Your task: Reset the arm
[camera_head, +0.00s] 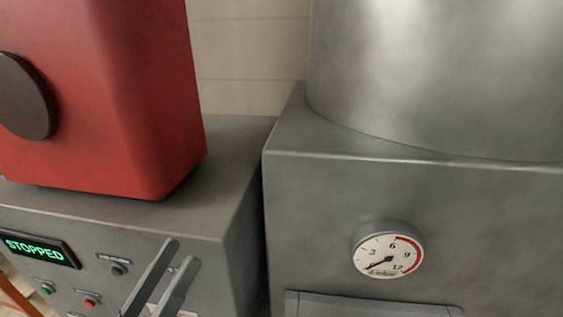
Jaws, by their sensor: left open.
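My left gripper (170,266) shows at the bottom, left of centre. Its two grey fingers point up and to the right, apart, with nothing between them. It is in front of the control panel of a grey machine base (235,205); whether it touches the panel I cannot tell. The rest of my left arm is out of the picture. My right gripper is not in view.
A red machine housing (110,90) stands on the base. A lit display (38,250) reads "STOPPED", near green and red buttons (90,301). At right, a metal cabinet (300,220) with a gauge (388,255) carries a large cylinder (440,70).

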